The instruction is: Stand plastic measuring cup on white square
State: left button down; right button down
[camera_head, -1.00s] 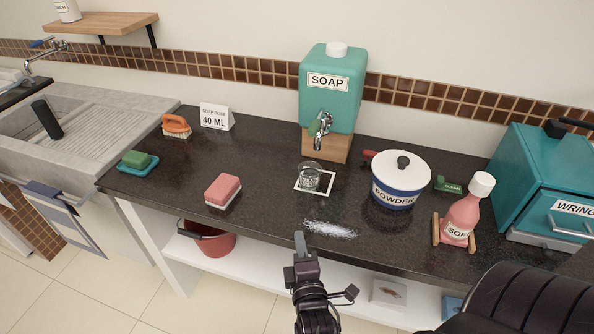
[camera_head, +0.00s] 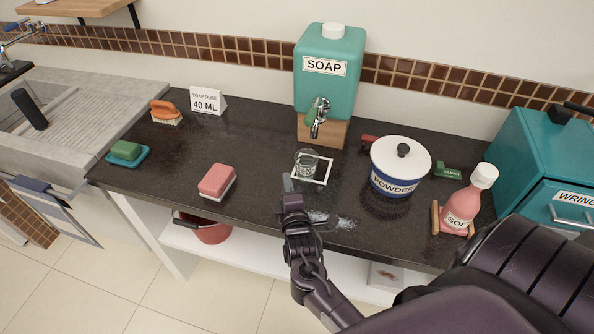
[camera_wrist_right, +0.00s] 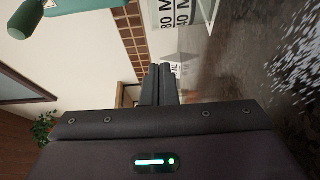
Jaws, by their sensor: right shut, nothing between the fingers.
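The clear plastic measuring cup (camera_head: 307,163) stands upright on the white square (camera_head: 324,177) below the soap tap, toward the square's left side. In the right wrist view the cup (camera_wrist_right: 188,14) shows large 80 and 40 marks near the top edge, turned sideways. My right gripper (camera_head: 288,184) is over the counter's front part, left of and nearer than the cup, apart from it. Its fingers (camera_wrist_right: 159,85) are together and empty in the right wrist view. My left gripper is not in view.
The teal soap dispenser (camera_head: 329,75) stands behind the cup. The powder pot (camera_head: 399,168) is to the right. A pink sponge (camera_head: 216,181) is to the left. White powder (camera_head: 345,223) lies spilled near my right gripper.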

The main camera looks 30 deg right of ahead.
aim_at(305, 167)
jog(key=d, duration=0.1)
jog(key=w+d+p, duration=0.1)
jog(key=d, duration=0.1)
jog(key=shift+d+r, duration=0.1)
jog(key=shift+d, duration=0.2)
jog(key=shift+w, duration=0.1)
jog(key=shift+w+d, duration=0.25)
jog(key=shift+d, duration=0.35)
jog(key=shift+w+d, duration=0.2)
jog(key=shift+d, duration=0.45)
jog(key=shift+w+d, duration=0.25)
jog(key=shift+d, duration=0.35)
jog(key=shift+a, duration=0.1)
